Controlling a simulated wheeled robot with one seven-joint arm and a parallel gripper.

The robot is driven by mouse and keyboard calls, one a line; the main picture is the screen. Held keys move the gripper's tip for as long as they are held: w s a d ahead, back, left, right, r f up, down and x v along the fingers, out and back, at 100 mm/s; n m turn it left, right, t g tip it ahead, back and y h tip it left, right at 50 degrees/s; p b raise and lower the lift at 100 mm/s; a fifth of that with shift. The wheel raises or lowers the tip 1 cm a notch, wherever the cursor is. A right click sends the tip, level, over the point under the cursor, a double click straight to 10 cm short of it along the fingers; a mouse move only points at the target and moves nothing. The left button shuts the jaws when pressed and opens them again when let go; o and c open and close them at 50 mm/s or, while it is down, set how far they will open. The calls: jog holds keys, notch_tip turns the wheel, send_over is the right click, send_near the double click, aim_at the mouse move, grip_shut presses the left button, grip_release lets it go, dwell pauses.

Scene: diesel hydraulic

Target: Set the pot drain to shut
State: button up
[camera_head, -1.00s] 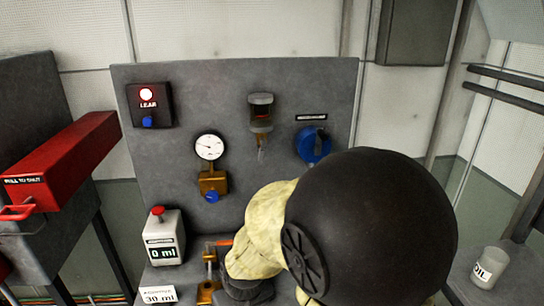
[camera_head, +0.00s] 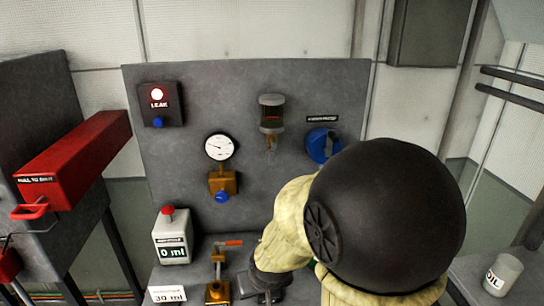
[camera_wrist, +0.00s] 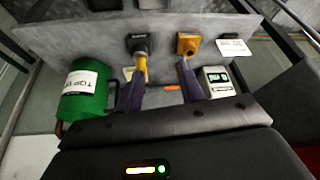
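A brass valve (camera_head: 217,268) with an orange-red lever (camera_head: 229,243) stands low at the front of the grey panel. Its lever points right, roughly level. No readable label tells me whether it is the pot drain. A glass pot (camera_head: 271,114) hangs on the panel. My gripper (camera_wrist: 160,88) has its two purple fingers apart with nothing held. In the head view it is mostly hidden by my arm, just right of the valve.
A white 0 ml counter (camera_head: 172,237) and a 30 ml card (camera_head: 167,294) stand left of the valve. A gauge (camera_head: 220,147) and blue knob (camera_head: 322,145) are above. A green can (camera_wrist: 85,90) is at left in the wrist view. A red handle box (camera_head: 75,155) juts out.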

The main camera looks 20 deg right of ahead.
jog(key=w+d+r+m+t+h+p, duration=0.5)
jog(key=w+d+r+t, duration=0.6)
jog(key=w+r, duration=0.3)
jog(key=shift+w+d+r+t, duration=0.4)
jog(key=shift+w+t, duration=0.3)
jog(key=shift+w, duration=0.2)
jog(key=shift+w, duration=0.1)
